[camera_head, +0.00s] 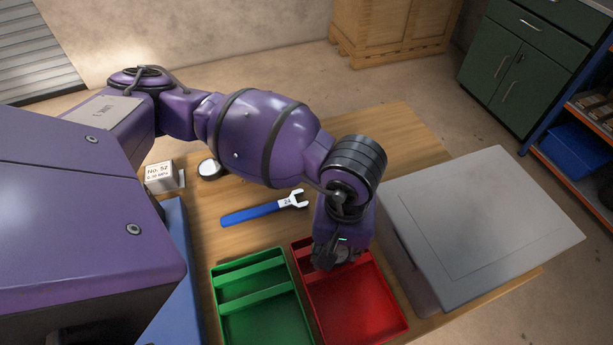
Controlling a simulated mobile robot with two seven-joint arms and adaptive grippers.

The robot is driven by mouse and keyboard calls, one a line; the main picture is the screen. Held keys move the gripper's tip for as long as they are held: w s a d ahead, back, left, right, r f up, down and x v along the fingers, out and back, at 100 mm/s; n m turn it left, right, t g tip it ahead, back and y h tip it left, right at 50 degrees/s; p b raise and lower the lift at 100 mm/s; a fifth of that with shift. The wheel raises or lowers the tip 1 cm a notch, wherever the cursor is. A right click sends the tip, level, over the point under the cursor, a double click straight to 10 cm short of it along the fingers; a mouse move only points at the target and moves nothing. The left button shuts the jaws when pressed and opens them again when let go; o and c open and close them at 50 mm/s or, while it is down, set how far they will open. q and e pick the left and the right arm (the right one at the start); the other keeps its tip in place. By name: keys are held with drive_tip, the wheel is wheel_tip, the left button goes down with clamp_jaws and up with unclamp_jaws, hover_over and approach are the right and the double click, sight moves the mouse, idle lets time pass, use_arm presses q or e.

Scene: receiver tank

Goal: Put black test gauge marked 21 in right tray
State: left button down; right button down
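The right tray is red (362,305) and stands at the front of the wooden table. My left arm reaches across from the left, and its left gripper (335,258) points down over the back part of the red tray. Its fingers are dark and small here; a greyish shape shows by them, but I cannot tell whether it is a held gauge or part of the gripper. A round gauge with a black rim and white face (209,168) lies at the back left of the table, close to my arm; its marking is unreadable. My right gripper is not in view.
A green tray (262,307) stands left of the red one. A blue-handled wrench (262,211) lies behind the trays. A white box marked No.52 (159,177) is at the left. A large grey box (482,225) fills the table's right side.

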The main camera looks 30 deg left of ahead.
sight(336, 250)
use_arm(q)
drive_tip(key=shift+s+a+r, duration=0.1)
drive_tip(key=shift+r, duration=0.1)
drive_tip(key=shift+f, duration=0.15)
drive_tip(key=c, duration=1.1)
unclamp_jaws()
wheel_tip(336, 250, up, 12)
drive_tip(key=shift+r, duration=0.2)
drive_tip(key=shift+f, duration=0.1)
